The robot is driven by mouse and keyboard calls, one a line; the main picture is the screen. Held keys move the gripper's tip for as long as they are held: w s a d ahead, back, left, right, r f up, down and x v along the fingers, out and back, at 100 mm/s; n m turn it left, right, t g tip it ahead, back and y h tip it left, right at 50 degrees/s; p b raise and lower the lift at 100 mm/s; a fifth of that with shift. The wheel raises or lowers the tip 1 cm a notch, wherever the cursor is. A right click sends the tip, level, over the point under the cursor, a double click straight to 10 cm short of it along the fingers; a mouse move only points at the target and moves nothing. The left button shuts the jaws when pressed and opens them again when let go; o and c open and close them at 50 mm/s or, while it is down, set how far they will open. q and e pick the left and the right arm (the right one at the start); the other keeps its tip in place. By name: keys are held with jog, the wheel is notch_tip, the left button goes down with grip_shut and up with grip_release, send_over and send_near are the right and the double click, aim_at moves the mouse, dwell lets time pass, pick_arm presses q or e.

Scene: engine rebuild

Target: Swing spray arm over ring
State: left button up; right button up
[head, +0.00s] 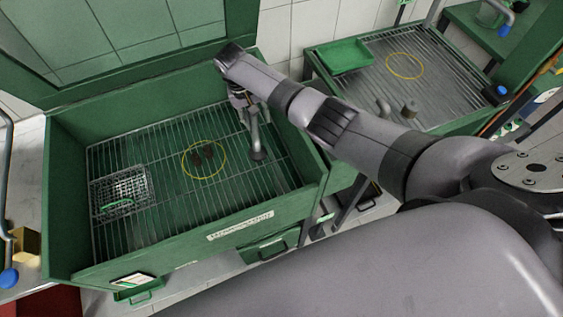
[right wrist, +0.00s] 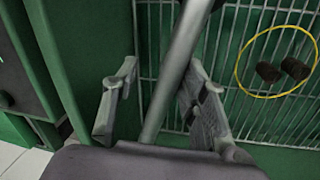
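The yellow ring (head: 204,160) lies on the wire grate of the green wash cabinet, with small dark parts (head: 203,155) inside it. The grey spray arm (head: 256,138) is a tube to the right of the ring, its lower end apart from it. My right gripper (head: 241,96) reaches down to the tube's upper part. In the right wrist view the tube (right wrist: 175,75) passes between the open fingers (right wrist: 161,78). There is a clear gap on its left; I cannot tell whether the right finger touches it. The ring (right wrist: 240,67) is to the right there. My left gripper is out of view.
A wire basket (head: 122,190) sits on the grate at left. The cabinet's green walls (head: 307,150) surround the grate. A second grated station at right holds a green tray (head: 343,56), another yellow ring (head: 404,66) and metal parts.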

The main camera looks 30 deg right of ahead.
jog(key=d+n, duration=0.3)
jog(key=d, duration=0.2)
jog(key=a+r, duration=0.2)
jog(key=r, duration=0.7)
jog(key=a+r, duration=0.2)
jog(key=r, duration=0.7)
jog(key=s+a+f+n+t+y, duration=0.15)
jog(key=s+a+f, duration=0.35)
jog(key=s+f, duration=0.55)
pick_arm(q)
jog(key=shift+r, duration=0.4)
pick_arm(e)
jog(key=s+a+f+n+t+y, duration=0.1)
jog(key=s+f+y, duration=0.1)
jog(key=s+f, duration=0.5)
jog(key=shift+s, duration=1.75)
